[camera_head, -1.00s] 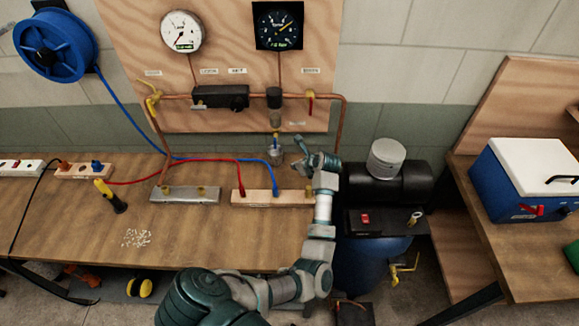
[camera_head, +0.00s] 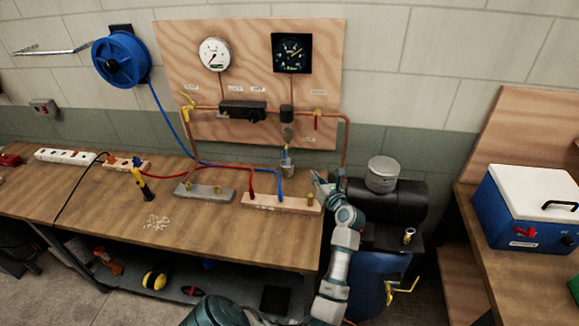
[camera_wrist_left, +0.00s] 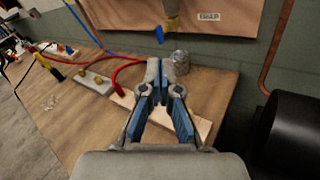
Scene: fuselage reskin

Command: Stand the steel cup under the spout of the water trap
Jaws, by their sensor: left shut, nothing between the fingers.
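The steel cup (camera_head: 288,170) stands upright on the bench at the back, below the water trap (camera_head: 287,125). The trap's short spout (camera_head: 286,149) ends just above the cup, roughly over its mouth. In the left wrist view the cup (camera_wrist_left: 182,63) shows just beyond my fingers, with the spout end above and a little to its left. My left gripper (camera_head: 317,178) is to the right of the cup, apart from it and low over the bench. Its fingers (camera_wrist_left: 164,68) are shut and empty. My right gripper is out of view.
A wooden block (camera_head: 282,202) with red and blue leads lies in front of the cup. A grey block (camera_head: 205,192) lies to its left. A black compressor (camera_head: 390,200) stands right of the bench. The front middle of the bench (camera_head: 235,230) is clear.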

